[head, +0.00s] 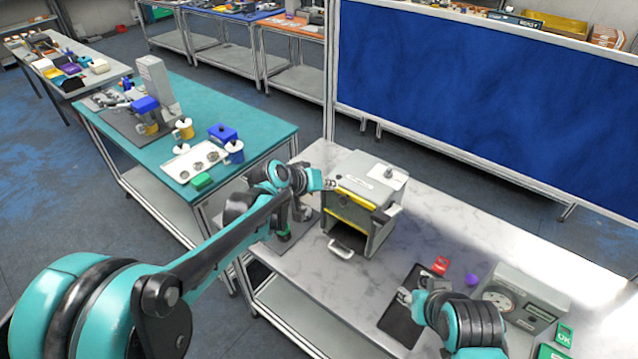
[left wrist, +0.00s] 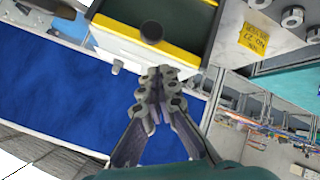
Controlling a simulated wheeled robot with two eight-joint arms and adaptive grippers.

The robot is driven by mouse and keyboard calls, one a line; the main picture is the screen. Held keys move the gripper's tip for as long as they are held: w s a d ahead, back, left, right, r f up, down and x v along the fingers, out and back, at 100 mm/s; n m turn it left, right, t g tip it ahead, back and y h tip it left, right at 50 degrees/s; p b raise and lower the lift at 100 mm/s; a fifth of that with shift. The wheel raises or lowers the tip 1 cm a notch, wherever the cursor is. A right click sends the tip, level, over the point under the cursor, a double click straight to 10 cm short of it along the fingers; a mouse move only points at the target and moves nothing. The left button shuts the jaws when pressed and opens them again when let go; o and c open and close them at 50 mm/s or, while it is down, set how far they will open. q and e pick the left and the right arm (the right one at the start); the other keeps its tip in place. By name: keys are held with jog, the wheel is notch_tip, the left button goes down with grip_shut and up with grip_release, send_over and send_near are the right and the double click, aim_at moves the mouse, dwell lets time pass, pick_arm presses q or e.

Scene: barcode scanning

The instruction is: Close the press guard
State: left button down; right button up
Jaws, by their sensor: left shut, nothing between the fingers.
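The press (head: 382,187) is a grey box on the right-hand metal table. A yellow bar (head: 358,199), which looks like part of its guard, runs along the upper front, with a dark gap below it. A pale handle (head: 341,250) sticks out low at the front. My left gripper (head: 328,184) is at the left end of the yellow bar; contact cannot be told. In the left wrist view its fingers (left wrist: 158,75) are shut and empty, near a yellow-edged panel (left wrist: 140,43) with a dark round knob (left wrist: 151,32). My right gripper (head: 405,296) hovers over a black mat; its opening is unclear.
The black mat (head: 399,325), a red item (head: 440,265), a purple item (head: 472,280) and a grey device with a dial (head: 525,297) are to the right of the press. A teal table (head: 270,128) with mugs stands at left.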

aim_at(345, 209)
pick_arm(q)
jog(key=shift+s+d+f, duration=0.15)
jog(key=shift+d+f, duration=0.2)
jog(key=shift+f, duration=0.35)
jog(key=shift+s+d+f, duration=0.15)
jog(key=shift+d+f, duration=0.2)
jog(key=shift+f, duration=0.35)
notch_tip(345, 209, down, 12)
jog(key=b, duration=0.9)
